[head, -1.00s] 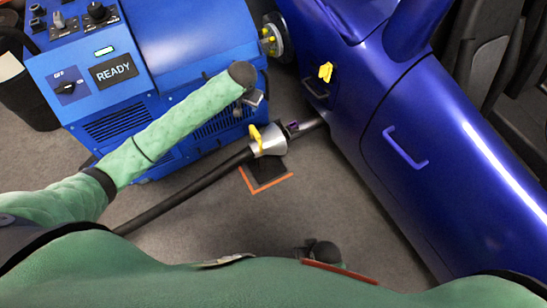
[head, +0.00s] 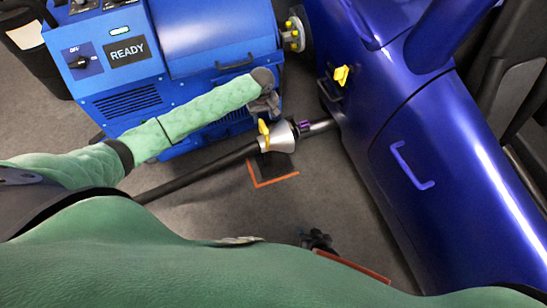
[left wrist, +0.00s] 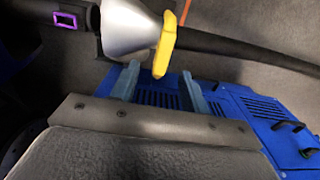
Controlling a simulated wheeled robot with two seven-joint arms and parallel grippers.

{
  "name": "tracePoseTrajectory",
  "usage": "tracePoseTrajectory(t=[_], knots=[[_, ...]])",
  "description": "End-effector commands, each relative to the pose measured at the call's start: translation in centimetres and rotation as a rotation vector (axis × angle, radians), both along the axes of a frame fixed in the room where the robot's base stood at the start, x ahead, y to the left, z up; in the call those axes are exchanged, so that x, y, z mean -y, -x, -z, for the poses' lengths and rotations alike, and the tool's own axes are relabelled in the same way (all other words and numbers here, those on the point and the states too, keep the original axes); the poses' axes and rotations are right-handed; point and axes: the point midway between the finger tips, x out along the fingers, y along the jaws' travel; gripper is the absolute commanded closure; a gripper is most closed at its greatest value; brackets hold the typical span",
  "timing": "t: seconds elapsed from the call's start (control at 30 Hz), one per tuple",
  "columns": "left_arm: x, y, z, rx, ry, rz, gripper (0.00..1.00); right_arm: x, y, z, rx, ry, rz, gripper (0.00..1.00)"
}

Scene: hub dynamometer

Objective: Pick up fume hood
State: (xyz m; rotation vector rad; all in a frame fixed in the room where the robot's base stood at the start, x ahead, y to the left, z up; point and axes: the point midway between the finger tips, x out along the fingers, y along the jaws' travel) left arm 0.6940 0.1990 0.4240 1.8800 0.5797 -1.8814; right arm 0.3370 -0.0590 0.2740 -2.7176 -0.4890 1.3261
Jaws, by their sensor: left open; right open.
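The fume hood (head: 276,138) is a silver cone with a yellow handle (head: 264,134) on the end of a black hose. Its wide mouth faces the tailpipe (head: 321,126) of the blue car, beside a purple ring. My left gripper (head: 266,106) is just above the handle in the head view, open and empty. In the left wrist view the yellow handle (left wrist: 166,45) stands just beyond and between the open fingertips (left wrist: 160,80), with the silver cone (left wrist: 128,28) beside it. My right gripper (head: 318,241) is low in the head view, small and dark, apart from the hood.
A blue dynamometer machine (head: 128,84) with a READY display stands at the left, close behind my left arm. The glossy blue car (head: 420,190) fills the right. An orange corner mark (head: 274,182) and a dark pad lie on the grey floor below the hood.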

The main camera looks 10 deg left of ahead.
Motion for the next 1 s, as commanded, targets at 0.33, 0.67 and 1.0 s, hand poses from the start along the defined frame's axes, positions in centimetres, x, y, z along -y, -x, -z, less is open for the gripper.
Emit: tracePoseTrajectory(t=[0.33,0.67,1.0], knots=[[0.0,0.2,2.8,0.000,0.000,0.003,0.55,0.0,0.0,0.4,-0.001,0.000,0.000,0.57],[0.1,0.7,6.8,0.000,-0.001,0.003,0.55,0.0,0.0,1.0,0.000,-0.001,0.001,0.57],[0.1,0.7,7.1,0.001,-0.001,0.004,0.72,-0.1,0.1,0.9,-0.001,-0.002,0.001,0.57]])
